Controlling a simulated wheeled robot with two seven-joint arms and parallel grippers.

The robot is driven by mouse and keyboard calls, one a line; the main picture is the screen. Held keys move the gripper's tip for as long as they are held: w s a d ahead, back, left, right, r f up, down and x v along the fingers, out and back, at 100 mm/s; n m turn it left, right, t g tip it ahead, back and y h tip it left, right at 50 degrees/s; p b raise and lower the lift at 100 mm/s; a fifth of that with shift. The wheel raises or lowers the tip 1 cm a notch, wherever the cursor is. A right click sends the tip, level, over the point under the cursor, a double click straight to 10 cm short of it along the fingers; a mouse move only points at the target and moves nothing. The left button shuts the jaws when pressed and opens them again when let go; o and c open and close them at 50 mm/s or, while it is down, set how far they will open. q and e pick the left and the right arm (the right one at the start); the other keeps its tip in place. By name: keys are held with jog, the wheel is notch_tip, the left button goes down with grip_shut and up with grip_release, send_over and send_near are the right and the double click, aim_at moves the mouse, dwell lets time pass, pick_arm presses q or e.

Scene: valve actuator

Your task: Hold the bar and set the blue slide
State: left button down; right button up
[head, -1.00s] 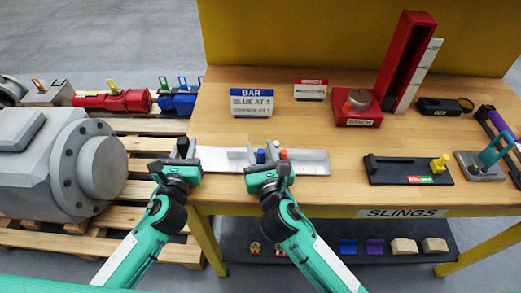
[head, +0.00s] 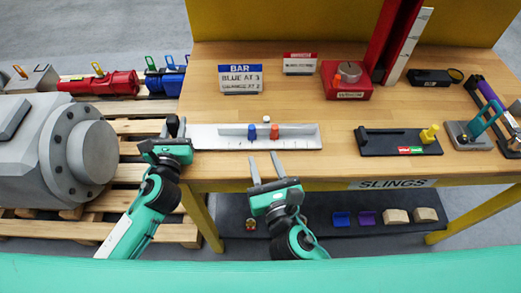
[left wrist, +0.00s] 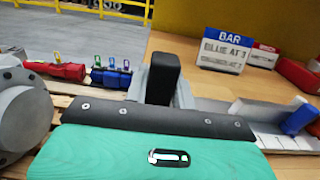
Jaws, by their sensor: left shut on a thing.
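The pale metal bar (head: 220,143) lies along the front edge of the table. The blue slide (head: 252,133) sits near its middle, with the orange slide (head: 275,131) just to its right. In the left wrist view the blue slide (left wrist: 299,118) shows at the right edge. My left gripper (head: 176,126) is shut at the bar's left end, on a black upright block (left wrist: 163,78) there. My right gripper (head: 267,161) is open and empty, in front of the bar and apart from the slides. Its fingers point toward the bar.
A red block with a round knob (head: 348,80) and a black fixture with a yellow knob (head: 398,143) stand to the right. Grey machinery (head: 60,150) is at the left.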

pick_arm(q)
jog(key=shift+r, duration=0.1)
dwell(0.3)
jog(key=c, duration=1.1)
grip_release()
